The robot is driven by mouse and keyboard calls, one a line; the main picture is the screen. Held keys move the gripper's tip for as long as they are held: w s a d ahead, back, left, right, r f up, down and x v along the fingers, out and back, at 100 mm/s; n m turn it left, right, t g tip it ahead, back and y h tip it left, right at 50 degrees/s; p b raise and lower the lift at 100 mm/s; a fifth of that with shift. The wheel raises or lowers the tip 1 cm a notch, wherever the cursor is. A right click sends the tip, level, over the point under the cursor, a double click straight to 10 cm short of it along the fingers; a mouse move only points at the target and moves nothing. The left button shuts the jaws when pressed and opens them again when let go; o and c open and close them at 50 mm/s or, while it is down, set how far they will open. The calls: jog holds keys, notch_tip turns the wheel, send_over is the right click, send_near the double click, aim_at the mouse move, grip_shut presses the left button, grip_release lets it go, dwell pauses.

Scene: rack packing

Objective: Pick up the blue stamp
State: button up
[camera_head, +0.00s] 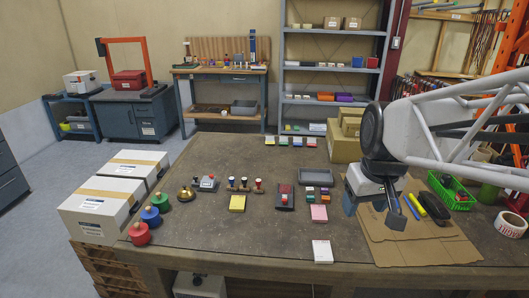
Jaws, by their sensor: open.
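A blue round piece with a knob on top (150,215), which looks like the blue stamp, stands at the left edge of the table (220,240). It is between a red one (140,233) in front and a green one (159,200) behind, beside a white carton. My gripper (391,211) is on the right side, over or near a flat brown cardboard sheet, far to the right of the blue piece. Its dark fingers are open, and I see nothing between them. The gap between the fingers is hard to make out at this angle.
White cartons (98,208) stand at the left edge. Small handled stamps (244,185), a yellow pad (237,203), a dark red-topped pad (285,197), a grey tray (316,177) and a pink pad (319,214) lie mid-table. The front middle is mostly clear, with a white pad (322,252).

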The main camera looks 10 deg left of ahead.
jog(key=w+a+n, duration=0.2)
jog(key=w+a, duration=0.1)
jog(key=w, duration=0.5)
jog(key=w+a+n, duration=0.2)
jog(key=w+a, duration=0.2)
jog(key=w, duration=0.4)
jog(key=n+g+y, duration=0.2)
jog(key=n, duration=0.5)
send_over(232, 178)
jog(key=s+d, duration=0.8)
jog(key=d, duration=0.5)
jog(key=s+d+f+x, duration=0.1)
jog(key=d+x, duration=0.2)
jog(key=x, duration=1.2)
jog(key=w+a+f+n, duration=0.1)
jog(key=w+a+f, duration=0.1)
jog(key=a+f, duration=0.1)
jog(key=w+a+f+n, duration=0.1)
jog(key=w+a+f, duration=0.2)
jog(key=a+f, duration=0.1)
jog(key=w+a+f+n, duration=0.1)
jog(key=w+a+f, duration=0.2)
jog(key=a+f, duration=0.1)
jog(key=shift+w+f+n+y, duration=0.15)
jog(key=shift+f+n+y, duration=0.2)
jog(key=shift+f, duration=0.4)
jog(key=shift+w+a+f, duration=0.15)
jog(key=shift+a+f, duration=0.15)
jog(key=shift+x, duration=1.25)
jog(key=shift+f, duration=0.1)
